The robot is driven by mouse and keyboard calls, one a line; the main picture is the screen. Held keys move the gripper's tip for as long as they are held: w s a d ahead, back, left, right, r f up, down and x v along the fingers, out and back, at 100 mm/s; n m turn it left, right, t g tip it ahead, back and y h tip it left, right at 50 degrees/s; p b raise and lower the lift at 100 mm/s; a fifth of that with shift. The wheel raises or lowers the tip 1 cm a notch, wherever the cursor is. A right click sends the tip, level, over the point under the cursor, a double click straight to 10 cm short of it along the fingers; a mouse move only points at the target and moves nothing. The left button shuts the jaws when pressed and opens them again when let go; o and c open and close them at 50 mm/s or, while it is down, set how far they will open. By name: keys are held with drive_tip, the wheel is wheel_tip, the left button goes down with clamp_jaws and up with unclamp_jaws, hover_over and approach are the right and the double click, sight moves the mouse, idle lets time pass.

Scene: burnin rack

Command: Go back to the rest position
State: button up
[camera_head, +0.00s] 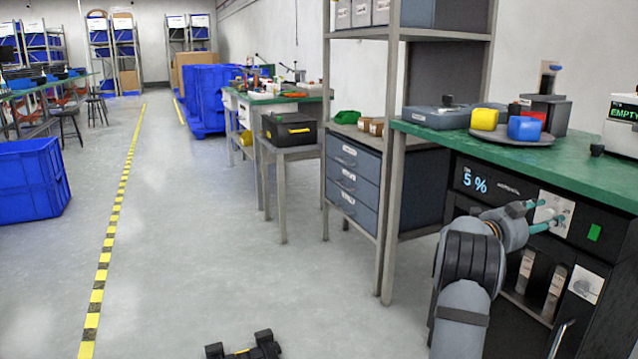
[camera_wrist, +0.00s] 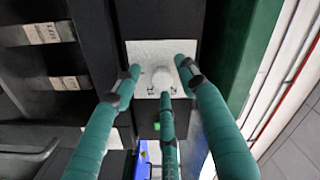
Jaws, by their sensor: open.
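My gripper (camera_head: 541,216) has teal fingers and is at the front of the black cabinet (camera_head: 485,182) under the green-topped bench. It points at a white plate (camera_head: 557,203) on that front. In the wrist view my gripper (camera_wrist: 160,78) is open, its three fingers spread around a round white knob (camera_wrist: 162,77) on the plate (camera_wrist: 150,54). No finger is clearly closed on the knob, and I cannot tell whether any touches it. My arm reaches in from the lower right of the head view.
The green bench top (camera_head: 590,177) carries a grey round tray (camera_head: 512,137) with yellow and blue blocks, and a device reading EMPTY (camera_head: 622,112). A display (camera_head: 478,180) reads 5 %. A metal shelf post (camera_head: 390,170) stands left of my arm.

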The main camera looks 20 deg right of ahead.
drive_tip(key=n+p, duration=0.2)
drive_tip(key=r+n+p, duration=0.1)
drive_tip(key=n+p, duration=0.1)
drive_tip(key=p, duration=0.1)
drive_tip(key=shift+s+n, duration=0.1)
drive_tip(key=shift+n, duration=0.2)
drive_tip(key=n+p, duration=0.4)
drive_tip(key=p, duration=0.3)
drive_tip(key=shift+n, duration=0.3)
drive_tip(key=shift+a+f+n+p, duration=0.15)
drive_tip(key=shift+n+p, duration=0.15)
drive_tip(key=shift+p, duration=0.45)
drive_tip(key=s+a+b, duration=0.1)
drive_tip(key=a, duration=0.9)
drive_tip(key=shift+f, duration=0.25)
